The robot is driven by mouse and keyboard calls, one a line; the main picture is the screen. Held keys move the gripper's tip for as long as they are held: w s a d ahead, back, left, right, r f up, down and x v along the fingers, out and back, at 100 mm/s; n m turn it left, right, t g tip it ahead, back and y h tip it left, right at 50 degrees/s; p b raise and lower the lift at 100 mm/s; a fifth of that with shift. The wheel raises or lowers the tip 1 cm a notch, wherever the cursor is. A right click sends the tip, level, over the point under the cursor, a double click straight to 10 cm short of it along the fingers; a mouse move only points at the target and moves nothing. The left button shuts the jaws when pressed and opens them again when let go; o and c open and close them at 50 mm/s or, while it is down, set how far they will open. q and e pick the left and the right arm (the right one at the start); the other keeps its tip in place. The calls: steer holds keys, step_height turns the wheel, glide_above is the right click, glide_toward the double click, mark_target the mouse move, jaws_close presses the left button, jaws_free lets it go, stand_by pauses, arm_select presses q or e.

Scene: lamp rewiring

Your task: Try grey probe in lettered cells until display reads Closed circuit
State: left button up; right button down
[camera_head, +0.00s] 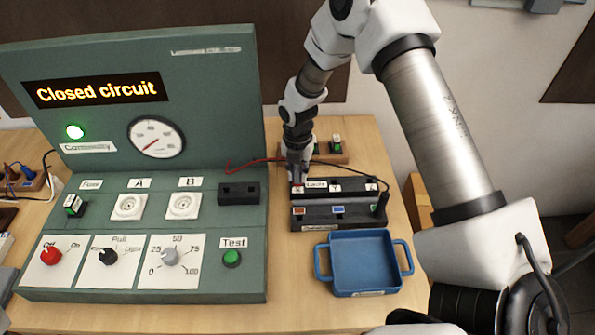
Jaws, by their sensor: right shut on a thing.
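The display (95,91) on the green panel reads "Closed circuit" in yellow. A green lamp (75,132) beneath it is lit. The black block with lettered cells (350,185) stands right of the panel, its letters too small to read surely. My right gripper (297,178) is at the block's left-end cell, shut on the grey probe, which its fingers mostly hide. I cannot tell how deep the probe sits. A red wire (252,161) runs from near the gripper to the panel. My left gripper is not in view.
A blue tray (364,236) with two handles stands empty in front of the block. A dark upright piece (381,204) with a black cable is at the block's right end. The panel carries a gauge (157,137), knobs and a green Test button (232,258).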

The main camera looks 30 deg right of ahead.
steer(key=shift+f, duration=0.15)
steer(key=c, duration=1)
jaws_free()
steer(key=shift+o, duration=0.2)
